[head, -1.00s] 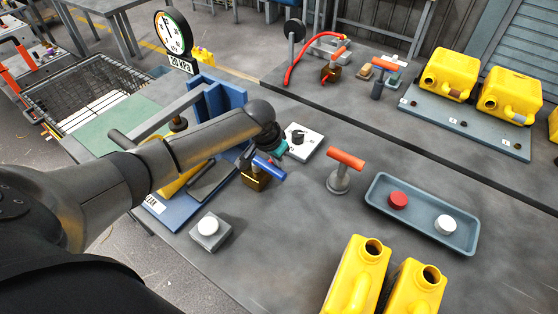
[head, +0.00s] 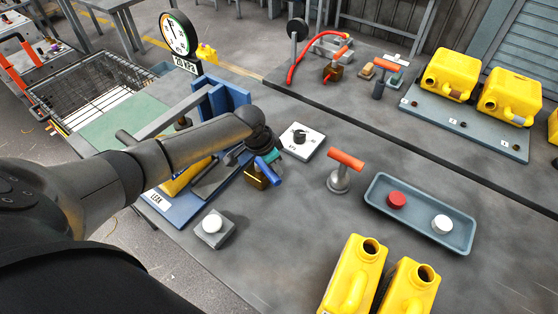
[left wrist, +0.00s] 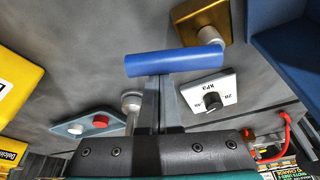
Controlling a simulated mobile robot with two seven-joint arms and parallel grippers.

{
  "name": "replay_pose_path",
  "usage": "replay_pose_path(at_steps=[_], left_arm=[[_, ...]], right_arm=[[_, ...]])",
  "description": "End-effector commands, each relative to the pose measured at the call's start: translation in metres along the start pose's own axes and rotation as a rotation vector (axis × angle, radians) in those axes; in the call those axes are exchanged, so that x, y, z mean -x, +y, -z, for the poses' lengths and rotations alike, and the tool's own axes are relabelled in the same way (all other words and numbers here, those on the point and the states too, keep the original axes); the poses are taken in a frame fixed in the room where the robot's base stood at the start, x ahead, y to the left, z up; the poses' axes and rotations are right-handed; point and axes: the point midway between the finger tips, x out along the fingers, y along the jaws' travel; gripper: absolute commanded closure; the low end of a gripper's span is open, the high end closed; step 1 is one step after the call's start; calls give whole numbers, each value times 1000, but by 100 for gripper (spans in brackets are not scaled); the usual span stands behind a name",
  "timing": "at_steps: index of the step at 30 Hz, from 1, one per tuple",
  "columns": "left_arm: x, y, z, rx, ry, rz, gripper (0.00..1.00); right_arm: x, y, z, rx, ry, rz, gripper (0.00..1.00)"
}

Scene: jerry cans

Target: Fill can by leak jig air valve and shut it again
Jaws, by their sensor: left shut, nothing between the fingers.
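The leak jig (head: 162,205), a blue frame with a label, stands at the left of the bench. A yellow can (head: 182,180) lies in it, partly hidden by my arm. The air valve is a brass block (head: 256,178) with a blue handle (head: 267,172). It also shows in the left wrist view, block (left wrist: 205,20) above the handle (left wrist: 176,62). My left gripper (head: 270,155) is shut and empty at the handle. In the left wrist view its fingers (left wrist: 163,80) meet the handle's edge; contact is unclear. The dial gauge (head: 174,33) stands behind the jig. My right gripper is not in view.
A white panel with a black knob (head: 299,140) and an orange-handled post (head: 341,172) stand right of the valve. A tray (head: 420,228) holds red and white caps. A white button box (head: 213,229) is in front. Yellow cans (head: 356,272) stand nearby.

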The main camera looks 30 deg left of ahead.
Motion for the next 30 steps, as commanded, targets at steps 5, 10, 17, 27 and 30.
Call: replay_pose_path(at_steps=[5, 10, 17, 27, 30], left_arm=[[4, 1, -12, -159, -3, -50, 100], [6, 1, -23, -311, -3, -101, 100], [10, -1, -37, -521, -2, -167, 100], [15, -10, -55, -821, -2, -263, 100], [17, -13, -60, -898, -1, -289, 100]], right_arm=[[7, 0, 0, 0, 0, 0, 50], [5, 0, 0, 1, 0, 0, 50], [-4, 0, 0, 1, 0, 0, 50], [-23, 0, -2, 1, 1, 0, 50], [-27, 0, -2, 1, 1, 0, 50]])
